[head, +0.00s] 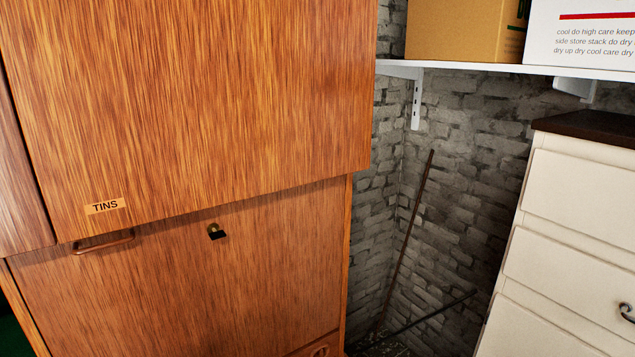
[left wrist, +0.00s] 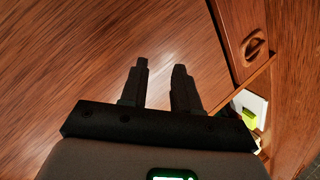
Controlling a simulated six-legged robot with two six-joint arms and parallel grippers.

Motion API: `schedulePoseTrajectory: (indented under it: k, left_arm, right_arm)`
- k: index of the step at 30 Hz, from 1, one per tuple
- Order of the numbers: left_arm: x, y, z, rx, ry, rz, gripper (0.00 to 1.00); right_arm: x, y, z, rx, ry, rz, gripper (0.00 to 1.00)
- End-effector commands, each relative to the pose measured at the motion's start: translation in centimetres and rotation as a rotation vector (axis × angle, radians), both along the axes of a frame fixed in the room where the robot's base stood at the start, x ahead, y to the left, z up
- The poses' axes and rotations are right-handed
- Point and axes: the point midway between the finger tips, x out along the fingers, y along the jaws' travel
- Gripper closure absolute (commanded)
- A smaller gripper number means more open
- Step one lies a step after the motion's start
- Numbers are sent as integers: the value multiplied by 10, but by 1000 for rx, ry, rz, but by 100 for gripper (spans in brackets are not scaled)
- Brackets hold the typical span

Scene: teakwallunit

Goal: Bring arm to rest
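My left gripper (left wrist: 160,67) shows in the left wrist view with its two dark fingers apart and nothing between them. A wooden surface (left wrist: 75,65) lies beyond the fingertips; I cannot tell whether they touch it. Neither gripper shows in the head view, and my right gripper is in no view. The teak wall unit fills the left of the head view. Its upper panel (head: 200,90) has a TINS label (head: 105,206) and reaches further right than the lower panel (head: 180,290). A small dark knob or lock (head: 216,231) sits on the lower panel.
A wooden front with a ring handle (left wrist: 254,45) and a white and yellow-green item (left wrist: 248,112) are at the wrist view's right. In the head view, a white drawer unit (head: 565,255), a shelf (head: 470,66) with boxes, and a leaning rod (head: 408,235) stand right.

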Motion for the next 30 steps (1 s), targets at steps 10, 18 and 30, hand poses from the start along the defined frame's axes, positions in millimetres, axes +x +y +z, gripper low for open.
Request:
schedulePoseTrajectory:
  k: [10,18,30]
  left_arm:
    - [-181,-93,-173,-203,757,-809,69]
    - [-262,-141,-173,-235,966,-1284,69]
    - [-264,-141,-173,-237,974,-1294,69]
  right_arm:
    - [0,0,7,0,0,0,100]
    - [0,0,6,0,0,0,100]
    - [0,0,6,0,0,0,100]
